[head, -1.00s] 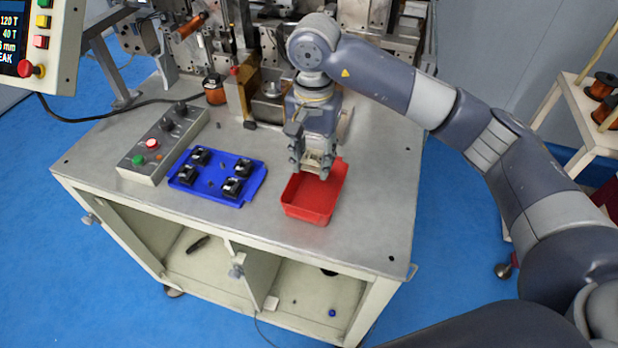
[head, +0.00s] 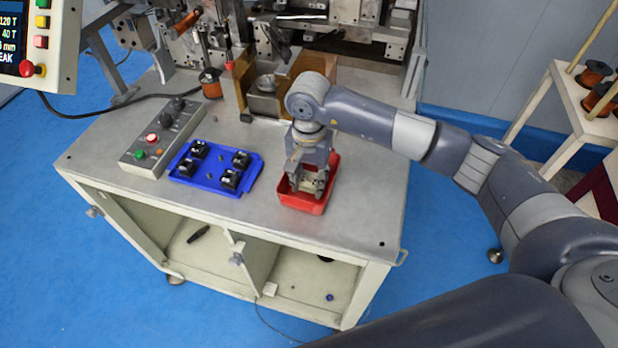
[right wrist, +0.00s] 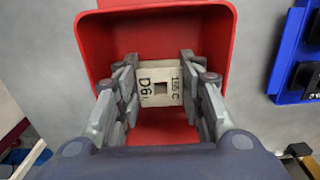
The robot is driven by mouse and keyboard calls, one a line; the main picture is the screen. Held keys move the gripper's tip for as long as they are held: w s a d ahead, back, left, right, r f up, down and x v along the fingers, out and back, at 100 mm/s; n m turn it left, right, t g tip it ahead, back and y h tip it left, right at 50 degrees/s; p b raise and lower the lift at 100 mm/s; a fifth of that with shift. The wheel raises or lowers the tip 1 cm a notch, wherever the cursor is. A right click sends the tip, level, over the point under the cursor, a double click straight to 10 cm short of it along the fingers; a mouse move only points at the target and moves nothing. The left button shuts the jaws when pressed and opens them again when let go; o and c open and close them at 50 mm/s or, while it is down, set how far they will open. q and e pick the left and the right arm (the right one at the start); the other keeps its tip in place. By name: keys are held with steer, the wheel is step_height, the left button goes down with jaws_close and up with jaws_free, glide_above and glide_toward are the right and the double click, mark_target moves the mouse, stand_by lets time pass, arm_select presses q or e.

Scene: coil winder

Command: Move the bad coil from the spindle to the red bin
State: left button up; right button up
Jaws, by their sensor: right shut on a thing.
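The red bin (head: 303,202) stands on the bench top near its front edge. My right gripper (head: 309,187) is over and partly inside the bin, pointing down. The coil is within the outline of the red bin (right wrist: 228,45). Whether it touches the bin floor I cannot tell. The spindle cannot be made out among the winder's parts. My left gripper is not in view.
A blue tray (head: 213,187) with several black-and-silver coils lies left of the bin. A control box (head: 160,140) with buttons stands further left. The winder (head: 300,45) fills the back of the bench. The bench top right of the bin is clear.

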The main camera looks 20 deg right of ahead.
steer(key=o, duration=0.3)
steer(key=shift+f, duration=0.15)
steer(key=shift+o, duration=0.9)
steer(key=shift+r, duration=0.35)
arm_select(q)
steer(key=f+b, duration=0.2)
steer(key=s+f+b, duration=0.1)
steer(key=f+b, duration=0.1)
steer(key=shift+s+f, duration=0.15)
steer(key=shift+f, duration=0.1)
arm_select(e)
step_height(320, 180, up, 12)
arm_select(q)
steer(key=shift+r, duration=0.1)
